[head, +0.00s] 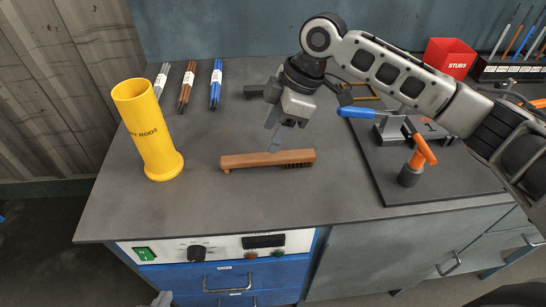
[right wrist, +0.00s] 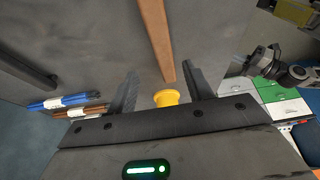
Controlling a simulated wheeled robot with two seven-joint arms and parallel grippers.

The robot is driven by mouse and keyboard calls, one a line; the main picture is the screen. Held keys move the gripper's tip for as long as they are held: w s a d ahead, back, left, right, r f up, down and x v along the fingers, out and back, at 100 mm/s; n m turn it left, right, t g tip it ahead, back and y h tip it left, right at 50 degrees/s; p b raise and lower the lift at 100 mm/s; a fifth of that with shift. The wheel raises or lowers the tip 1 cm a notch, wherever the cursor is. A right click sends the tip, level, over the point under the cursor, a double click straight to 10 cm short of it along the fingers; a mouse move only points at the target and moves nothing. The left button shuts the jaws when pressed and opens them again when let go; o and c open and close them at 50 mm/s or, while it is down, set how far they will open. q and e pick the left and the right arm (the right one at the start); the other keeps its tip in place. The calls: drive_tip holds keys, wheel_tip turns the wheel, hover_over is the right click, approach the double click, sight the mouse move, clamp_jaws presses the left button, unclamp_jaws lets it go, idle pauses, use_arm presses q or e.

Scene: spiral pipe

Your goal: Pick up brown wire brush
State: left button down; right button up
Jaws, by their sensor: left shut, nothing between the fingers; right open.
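The brown wire brush (head: 262,159) lies flat on the grey bench top in the head view, its wooden back running left to right and dark bristles showing near its right end. In the right wrist view the brush (right wrist: 155,35) runs down from the top edge, ending between the fingers' lines. My right gripper (head: 275,128) is open and empty, tipped downward just above and behind the brush. Its two fingers spread apart in the right wrist view (right wrist: 162,82). A small grey tip of my left gripper (head: 162,298) shows at the bottom edge, away from the brush.
A yellow rod tube (head: 145,130) stands left of the brush. Bundles of rods (head: 187,86) lie behind it. A dark plate with a blue-handled clamp (head: 358,112) and an orange-handled tool (head: 424,150) lies right. The bench front before the brush is clear.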

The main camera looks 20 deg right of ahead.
sight(259, 156)
drive_tip(key=shift+s+x, duration=0.15)
drive_tip(key=shift+x, duration=1.4)
drive_tip(key=shift+s+x, duration=0.15)
drive_tip(key=shift+x, duration=1.4)
drive_tip(key=shift+a+r, duration=0.1)
drive_tip(key=c, duration=1.1)
